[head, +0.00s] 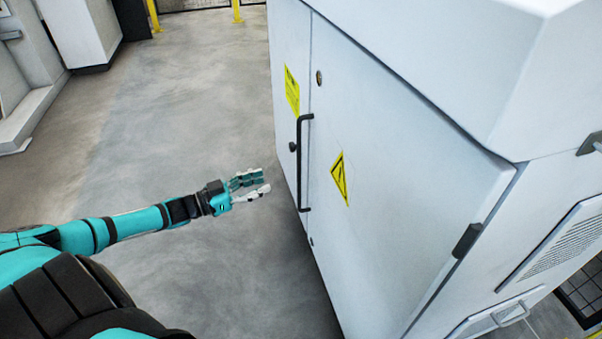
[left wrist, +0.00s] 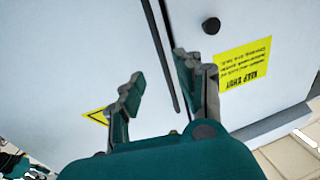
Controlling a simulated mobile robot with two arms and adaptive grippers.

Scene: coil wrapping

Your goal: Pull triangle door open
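The triangle door (head: 400,190) is the right white panel of a large cabinet, with a yellow triangle sign (head: 340,178). It looks shut. A long black bar handle (head: 300,165) runs along its left edge. My left gripper (head: 262,184) is open and empty, left of the handle's lower part and apart from it. In the left wrist view, my left gripper (left wrist: 158,80) shows its two fingers spread, with the dark handle (left wrist: 161,50) beyond the gap between them. The triangle sign (left wrist: 96,116) is partly hidden by a finger. My right gripper is not in view.
The neighbouring door (head: 287,45) has a yellow text sign (head: 292,90) and a dark round knob (head: 293,147). A dark hinge (head: 467,240) sits at the triangle door's right edge. Clear grey floor (head: 210,100) lies left of the cabinet.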

